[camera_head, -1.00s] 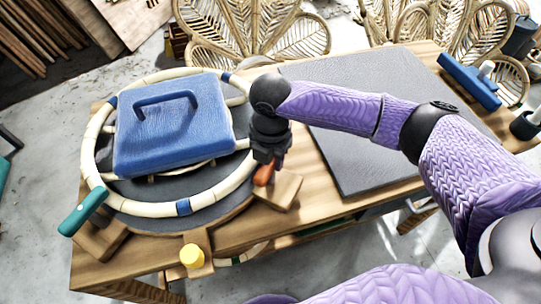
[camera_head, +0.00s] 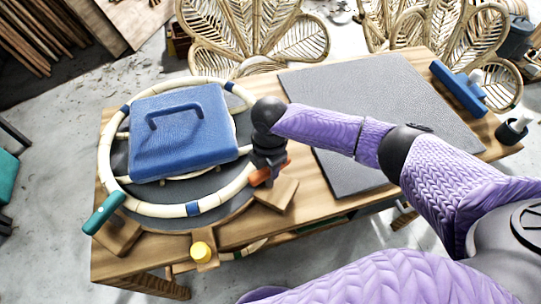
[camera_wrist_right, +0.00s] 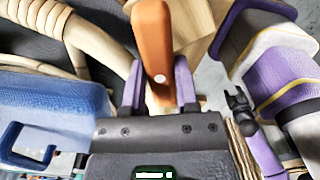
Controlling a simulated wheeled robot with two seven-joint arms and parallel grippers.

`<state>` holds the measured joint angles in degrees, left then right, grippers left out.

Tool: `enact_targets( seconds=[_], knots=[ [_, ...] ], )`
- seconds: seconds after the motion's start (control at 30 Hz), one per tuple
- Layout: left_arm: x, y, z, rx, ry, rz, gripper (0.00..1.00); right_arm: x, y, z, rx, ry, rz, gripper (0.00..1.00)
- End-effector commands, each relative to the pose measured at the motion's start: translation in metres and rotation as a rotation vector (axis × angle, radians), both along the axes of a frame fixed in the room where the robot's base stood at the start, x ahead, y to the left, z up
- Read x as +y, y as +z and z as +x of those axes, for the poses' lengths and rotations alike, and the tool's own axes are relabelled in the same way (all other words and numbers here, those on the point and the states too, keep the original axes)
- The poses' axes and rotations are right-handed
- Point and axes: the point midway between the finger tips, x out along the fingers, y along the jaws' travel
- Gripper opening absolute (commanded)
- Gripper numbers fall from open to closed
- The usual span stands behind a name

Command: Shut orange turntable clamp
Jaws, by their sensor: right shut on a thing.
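The orange clamp (camera_head: 262,177) sits on a wooden block at the right edge of the dark round turntable (camera_head: 168,216). My right gripper (camera_head: 268,168) comes down over it from above. In the right wrist view the orange clamp handle (camera_wrist_right: 153,40) stands between the two purple fingers of my right gripper (camera_wrist_right: 160,75), which is shut on it. A cream rattan ring (camera_head: 163,210) with blue bands lies on the turntable, its right side close to the clamp. The clamp's lower part is partly hidden. My left gripper is not in view.
A blue case-like block with a handle (camera_head: 190,140) sits inside the ring.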

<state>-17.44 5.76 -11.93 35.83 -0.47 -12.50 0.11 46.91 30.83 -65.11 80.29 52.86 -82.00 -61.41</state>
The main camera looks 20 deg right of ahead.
Motion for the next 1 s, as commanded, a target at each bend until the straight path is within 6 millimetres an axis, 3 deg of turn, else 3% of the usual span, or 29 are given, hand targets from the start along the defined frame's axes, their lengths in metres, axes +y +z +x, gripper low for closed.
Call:
enact_targets(
  seconds=[0.03,0.4,1.0],
  knots=[
    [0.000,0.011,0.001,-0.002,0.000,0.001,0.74,0.000,0.006,-0.001,0.002,-0.042,-0.001,0.00],
    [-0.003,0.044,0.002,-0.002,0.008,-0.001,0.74,0.001,0.004,-0.001,0.002,-0.394,0.000,0.00],
    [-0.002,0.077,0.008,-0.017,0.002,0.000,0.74,0.001,0.002,0.000,0.001,-0.921,0.000,0.00]
  ],
)
